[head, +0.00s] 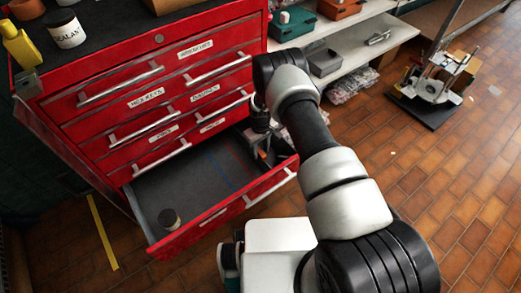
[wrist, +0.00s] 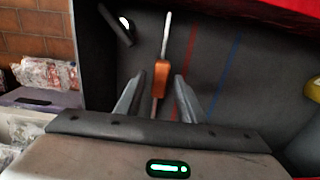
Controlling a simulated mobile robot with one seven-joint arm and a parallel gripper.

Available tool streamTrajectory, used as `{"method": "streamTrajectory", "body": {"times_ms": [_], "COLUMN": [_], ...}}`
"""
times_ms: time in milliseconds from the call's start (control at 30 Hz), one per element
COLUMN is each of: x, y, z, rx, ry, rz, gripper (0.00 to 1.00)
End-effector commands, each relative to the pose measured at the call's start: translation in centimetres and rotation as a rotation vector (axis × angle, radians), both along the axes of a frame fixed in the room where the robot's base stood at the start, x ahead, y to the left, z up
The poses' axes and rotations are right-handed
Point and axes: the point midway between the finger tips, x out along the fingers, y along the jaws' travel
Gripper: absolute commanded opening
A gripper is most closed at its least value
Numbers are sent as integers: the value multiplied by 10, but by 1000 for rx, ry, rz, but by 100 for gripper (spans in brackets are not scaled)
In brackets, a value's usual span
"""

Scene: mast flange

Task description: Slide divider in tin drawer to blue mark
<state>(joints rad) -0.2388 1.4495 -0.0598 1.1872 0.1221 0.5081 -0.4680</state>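The open bottom drawer (head: 195,190) of a red tool chest has a dark grey floor. In the wrist view the divider (wrist: 167,30) is a thin pale plate seen nearly edge-on, with an orange tab (wrist: 163,70) on it. My gripper (wrist: 160,78) is open, its two fingers on either side of the tab with a visible gap at each side. A red line (wrist: 189,50) lies just right of the divider. The blue mark (wrist: 230,62) is a line farther right, apart from the divider. In the head view my gripper (head: 268,150) is over the drawer's right part, and the divider is mostly hidden there.
A dark tool (wrist: 116,24) lies left of the divider in the wrist view, and a yellow object (wrist: 313,90) shows at the right edge. The drawer floor between the blue line and the jar looks clear.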

Motion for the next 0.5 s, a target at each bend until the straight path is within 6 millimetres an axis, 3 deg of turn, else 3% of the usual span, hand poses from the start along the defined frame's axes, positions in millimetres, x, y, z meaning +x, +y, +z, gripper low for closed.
{"method": "streamTrajectory", "body": {"times_ms": [33,200,500], "x": [0,0,-3], "y": [0,0,5], "z": [0,0,0], "rx": [0,0,0], "ry": [0,0,0], "rz": [0,0,1], "gripper": [26,0,0]}}
